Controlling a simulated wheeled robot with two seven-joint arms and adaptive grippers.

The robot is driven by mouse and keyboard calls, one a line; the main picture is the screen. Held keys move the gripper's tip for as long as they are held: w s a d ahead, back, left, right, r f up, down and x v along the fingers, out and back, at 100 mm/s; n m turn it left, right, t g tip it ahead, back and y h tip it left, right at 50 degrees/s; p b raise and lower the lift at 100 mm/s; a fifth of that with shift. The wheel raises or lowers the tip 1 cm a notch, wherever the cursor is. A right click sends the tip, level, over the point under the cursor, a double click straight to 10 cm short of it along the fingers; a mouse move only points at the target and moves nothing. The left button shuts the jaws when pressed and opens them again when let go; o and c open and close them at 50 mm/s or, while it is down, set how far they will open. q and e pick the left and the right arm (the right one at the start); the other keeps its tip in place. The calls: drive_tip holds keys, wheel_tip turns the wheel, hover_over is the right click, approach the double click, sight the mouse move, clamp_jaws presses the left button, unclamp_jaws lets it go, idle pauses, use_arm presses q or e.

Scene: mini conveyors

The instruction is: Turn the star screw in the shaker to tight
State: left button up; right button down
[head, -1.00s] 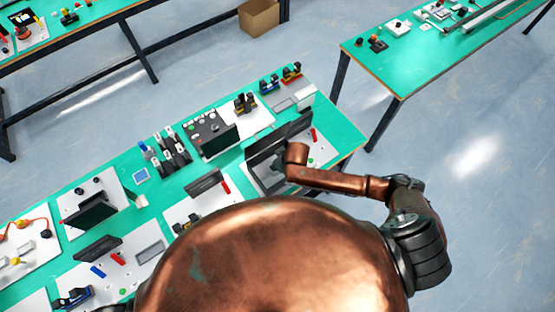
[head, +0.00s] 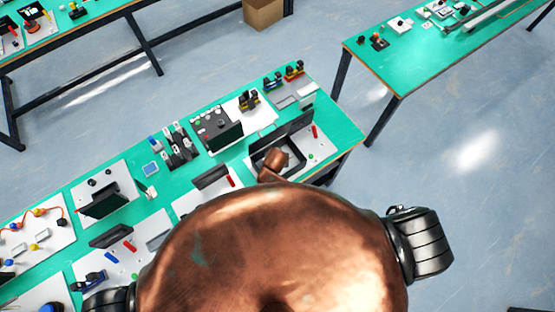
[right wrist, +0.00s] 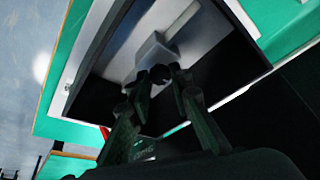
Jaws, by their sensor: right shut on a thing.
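The shaker is a dark open box with a raised dark panel (head: 292,131) on the near bench, and my right arm reaches over it in the head view. In the right wrist view, its dark inside (right wrist: 207,68) holds a pale grey block (right wrist: 153,51). A small dark knob, the star screw (right wrist: 160,74), sits at the near side of that block. My right gripper (right wrist: 162,78) is shut on the star screw, with a fingertip on each side. The knob's shape and angle are too dark to read. My left gripper is out of view.
A white board with a red handle (head: 315,131) lies beside the shaker. A control panel with a dark screen (head: 225,138) and other stations crowd the green bench to the left. A second green bench (head: 400,75) stands behind, across open floor.

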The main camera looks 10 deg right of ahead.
drive_tip(key=shift+m, duration=0.3)
drive_tip(key=c, duration=1.7)
unclamp_jaws()
drive_tip(key=shift+c, duration=0.2)
drive_tip(key=v, duration=1.2)
drive_tip(key=shift+a, duration=0.2)
